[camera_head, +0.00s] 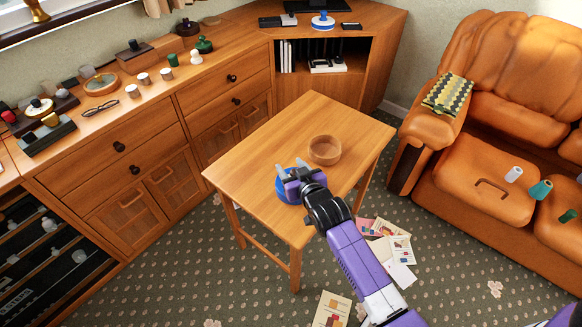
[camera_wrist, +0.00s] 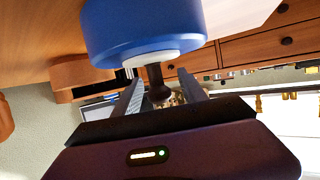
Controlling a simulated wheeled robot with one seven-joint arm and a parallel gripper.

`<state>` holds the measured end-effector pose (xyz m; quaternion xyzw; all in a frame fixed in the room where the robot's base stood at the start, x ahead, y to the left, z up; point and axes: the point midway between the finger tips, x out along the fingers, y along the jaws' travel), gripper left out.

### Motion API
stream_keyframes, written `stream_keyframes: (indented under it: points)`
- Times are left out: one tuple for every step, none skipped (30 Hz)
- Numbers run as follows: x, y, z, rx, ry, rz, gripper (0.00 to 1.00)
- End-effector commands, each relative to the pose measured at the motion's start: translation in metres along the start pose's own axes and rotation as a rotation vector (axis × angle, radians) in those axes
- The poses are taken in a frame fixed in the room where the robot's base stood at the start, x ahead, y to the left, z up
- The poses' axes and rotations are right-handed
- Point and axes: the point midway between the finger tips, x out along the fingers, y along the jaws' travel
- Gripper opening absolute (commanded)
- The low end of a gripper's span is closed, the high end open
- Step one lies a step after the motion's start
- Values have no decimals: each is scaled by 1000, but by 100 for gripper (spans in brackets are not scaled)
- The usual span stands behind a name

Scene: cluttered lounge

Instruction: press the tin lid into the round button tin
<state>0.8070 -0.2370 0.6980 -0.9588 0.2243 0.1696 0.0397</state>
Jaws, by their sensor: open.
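A blue round piece with a white disc and a dark knob, which looks like the tin lid (camera_head: 283,190), rests on the small wooden table. It fills the top of the wrist view (camera_wrist: 140,35).
The small table (camera_head: 255,150) is otherwise clear. A long sideboard (camera_head: 110,140) with many small items runs along the left; a similar blue-and-white piece (camera_head: 322,21) sits on the corner cabinet. An orange sofa (camera_head: 485,175) is at right. Papers (camera_head: 390,245) lie on the carpet.

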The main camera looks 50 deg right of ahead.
Motion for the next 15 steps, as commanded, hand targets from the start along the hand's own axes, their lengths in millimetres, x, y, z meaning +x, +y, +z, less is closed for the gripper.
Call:
stream_keyframes:
  points:
    - [-1, 0, 0, 0, 0, 0, 49]
    - [-2, 0, 0, 0, -1, 0, 49]
    - [-4, 0, 0, 0, -1, 0, 49]
    - [-7, 0, 0, 0, -1, 0, 49]
    - [-10, 0, 0, -1, -1, 0, 49]
    - [-16, 0, 1, -1, -1, 0, 49]
    - [-21, 0, 0, -1, -1, 0, 49]
    - [-26, 0, 0, -2, -1, 0, 49]
    - [-33, 0, 0, -2, -2, 0, 49]
    - [-38, 0, 1, -2, -2, 0, 49]
    - [-43, 0, 1, -1, -2, 0, 49]
    - [-49, 0, 1, -1, -2, 0, 49]
    - [-54, 0, 1, 0, -2, 0, 49]
    - [-58, 0, 0, 0, -1, 0, 49]
    - [-63, 0, 1, 0, -2, 0, 49]
